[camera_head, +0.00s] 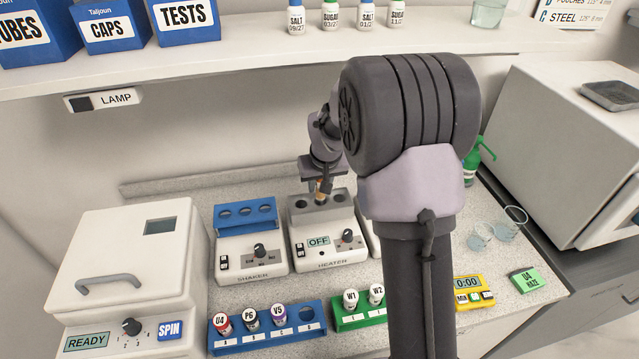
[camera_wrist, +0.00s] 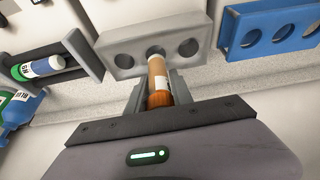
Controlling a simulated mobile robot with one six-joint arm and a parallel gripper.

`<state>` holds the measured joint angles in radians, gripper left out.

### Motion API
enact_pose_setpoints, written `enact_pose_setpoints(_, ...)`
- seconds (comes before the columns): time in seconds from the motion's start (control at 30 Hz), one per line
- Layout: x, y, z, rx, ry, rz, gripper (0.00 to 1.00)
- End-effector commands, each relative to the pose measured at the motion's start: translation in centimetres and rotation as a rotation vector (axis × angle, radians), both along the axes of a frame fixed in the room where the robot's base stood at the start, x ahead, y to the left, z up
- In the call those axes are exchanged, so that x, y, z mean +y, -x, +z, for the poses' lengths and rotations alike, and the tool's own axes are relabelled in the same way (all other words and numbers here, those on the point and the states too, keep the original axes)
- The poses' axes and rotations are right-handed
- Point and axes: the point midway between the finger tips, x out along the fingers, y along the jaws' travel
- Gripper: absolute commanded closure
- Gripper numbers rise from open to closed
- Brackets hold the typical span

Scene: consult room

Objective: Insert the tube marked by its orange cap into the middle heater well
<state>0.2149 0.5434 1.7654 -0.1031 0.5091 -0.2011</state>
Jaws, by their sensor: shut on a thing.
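The orange-capped tube (camera_wrist: 158,80) is held in my gripper (camera_wrist: 158,95), which is shut on it near the cap. In the head view my gripper (camera_head: 322,180) is over the heater (camera_head: 325,240), with the tube (camera_head: 321,190) pointing down at the middle of its block. In the wrist view the heater block (camera_wrist: 113,43) shows three wells in a row. The tube's far end lies at the middle well (camera_wrist: 155,49) and covers part of its opening. I cannot tell how far, if at all, the end is inside. The outer wells look empty.
The blue-topped shaker (camera_head: 250,240) stands left of the heater. A blue rack (camera_head: 267,340) with several tubes and a green rack (camera_head: 358,318) with two tubes stand in front. A yellow timer (camera_head: 474,292) is at right. A shelf (camera_head: 240,62) runs above the bench.

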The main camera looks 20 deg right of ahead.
Motion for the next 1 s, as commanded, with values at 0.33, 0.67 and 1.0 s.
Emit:
enact_pose_setpoints(0.33,0.0,0.0,-1.4,0.0,0.0,0.0,1.0)
enact_pose_setpoints(0.67,0.0,0.0,-2.0,0.0,0.0,0.0,0.57)
enact_pose_setpoints(1.0,0.0,0.0,-2.0,0.001,0.0,0.0,0.47)
